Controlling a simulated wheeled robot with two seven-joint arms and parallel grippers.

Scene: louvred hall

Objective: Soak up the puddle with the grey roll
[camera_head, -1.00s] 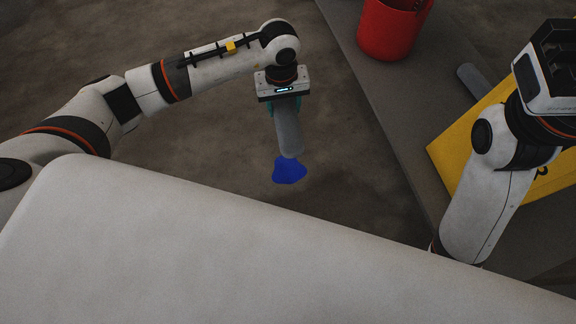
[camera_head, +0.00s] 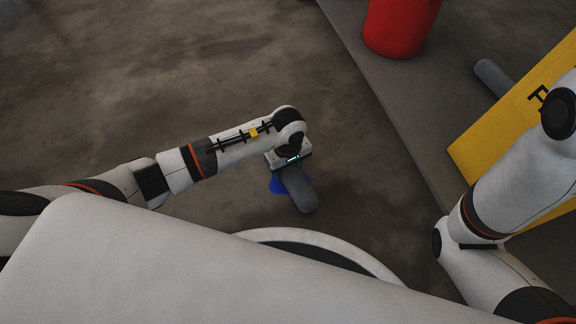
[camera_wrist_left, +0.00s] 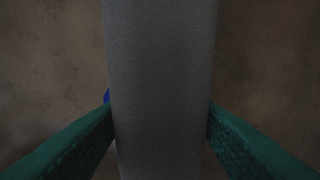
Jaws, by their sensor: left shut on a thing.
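My left gripper (camera_head: 289,172) is shut on a grey roll (camera_head: 301,195) and holds it low at the floor. The blue puddle (camera_head: 276,186) shows at the left of the roll, partly hidden by the roll and gripper. In the left wrist view the roll (camera_wrist_left: 160,80) runs between the two green fingers, and a sliver of the puddle (camera_wrist_left: 106,97) shows at its left edge. I cannot tell whether the roll touches the puddle. My right arm is in at the right, but its gripper is out of view.
A red bucket (camera_head: 398,25) stands on a grey strip (camera_head: 400,95) at the top right. Another grey roll (camera_head: 493,77) lies there beside a yellow board (camera_head: 510,130) with dark lettering. The brown floor left of the puddle is clear.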

